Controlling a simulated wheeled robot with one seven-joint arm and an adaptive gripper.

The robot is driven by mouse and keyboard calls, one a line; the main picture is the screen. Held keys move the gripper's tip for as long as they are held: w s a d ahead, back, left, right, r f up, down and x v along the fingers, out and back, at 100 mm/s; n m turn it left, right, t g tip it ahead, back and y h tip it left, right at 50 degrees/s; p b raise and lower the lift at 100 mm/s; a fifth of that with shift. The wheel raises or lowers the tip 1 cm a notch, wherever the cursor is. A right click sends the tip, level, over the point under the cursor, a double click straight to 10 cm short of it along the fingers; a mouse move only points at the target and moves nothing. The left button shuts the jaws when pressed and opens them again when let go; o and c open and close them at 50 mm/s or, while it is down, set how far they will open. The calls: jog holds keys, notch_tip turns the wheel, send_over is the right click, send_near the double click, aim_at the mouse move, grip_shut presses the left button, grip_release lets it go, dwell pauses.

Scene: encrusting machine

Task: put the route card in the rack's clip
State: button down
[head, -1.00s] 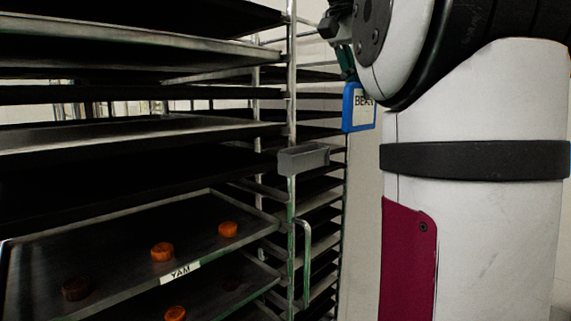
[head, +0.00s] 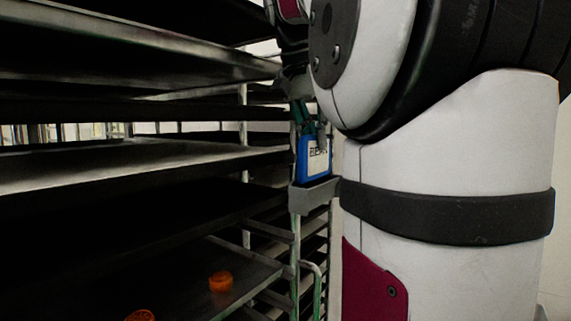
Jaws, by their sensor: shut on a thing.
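The route card (head: 314,158) is a blue-framed card with a white face and dark lettering, partly legible as "BEA". My gripper (head: 308,125) is shut on its upper part and holds it upright. The clip (head: 313,195) is a grey trough-like holder on the rack's front upright. The card's lower edge is at the clip's top rim; I cannot tell whether it is inside or just behind the rim. The rack (head: 297,250) is a tall metal frame with several trays. My arm hides part of the area right of the card.
A tray (head: 245,293) with orange pieces (head: 221,281) sits low in the rack at left. Dark trays (head: 140,165) fill the rack above it. A curved handle (head: 316,285) stands out below the clip. A pale wall lies behind on the right.

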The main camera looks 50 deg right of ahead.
aim_at(319, 178)
jog(key=shift+f, duration=2.15)
jog(key=shift+f, duration=0.2)
jog(key=c, duration=1.7)
grip_release()
jog(key=shift+o, duration=0.2)
jog(key=shift+a+r, duration=0.1)
jog(key=shift+r, duration=0.45)
jog(key=v, duration=1.1)
jog(key=shift+r, duration=0.15)
